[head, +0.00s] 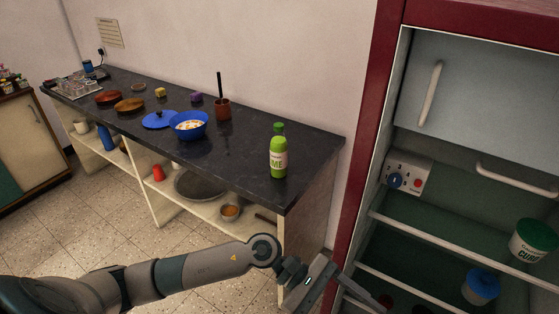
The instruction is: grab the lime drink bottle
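The lime drink bottle (278,158) is green with a green cap and a pale label. It stands upright near the right end of the dark counter (240,167). My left arm comes in from the left along the bottom of the head view. Its gripper (322,284) is in front of the counter's right end, low in the picture and apart from the bottle. Its fingertips are not clear enough to show whether it is open or shut. My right gripper is not in view.
An open red-framed fridge (368,120) stands at the right, with a white-labelled tub (532,241) and a blue-lidded container (481,286) inside. A blue bowl (188,126) and a brown utensil pot (223,110) stand left of the bottle. The counter around the bottle is clear.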

